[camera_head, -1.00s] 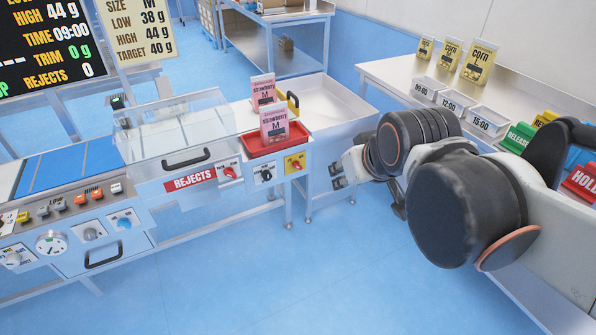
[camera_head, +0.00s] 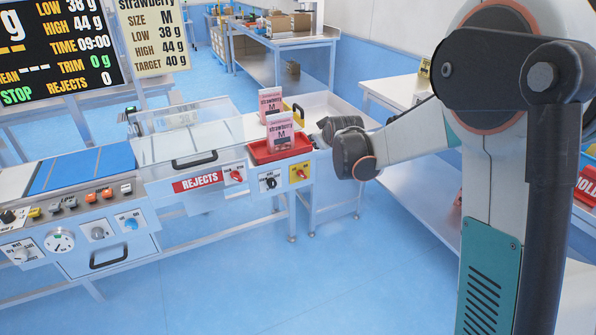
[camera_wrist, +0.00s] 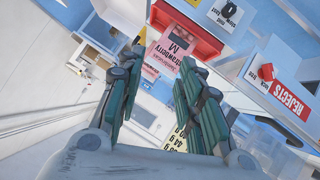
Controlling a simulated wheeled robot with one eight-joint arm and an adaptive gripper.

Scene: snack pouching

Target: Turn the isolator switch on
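The likely isolator switch is a red knob on a yellow plate (camera_head: 299,173), at the right end of the machine's front panel. In the wrist view only a sliver of yellow plate (camera_wrist: 193,2) shows at the top edge; its knob cannot be made out there. My gripper (camera_wrist: 160,58) has its two fingers spread wide with nothing between them. In the head view, my gripper is mostly hidden behind my wrist, just right of the red tray and the yellow plate. I cannot tell whether it touches the machine.
A black rotary switch (camera_head: 269,181) and a red rotary switch (camera_head: 235,175) sit left of the yellow plate. The red tray (camera_head: 262,155) above holds a pink strawberry pouch (camera_head: 280,132). A second pouch (camera_head: 270,103) stands behind. The floor in front is clear.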

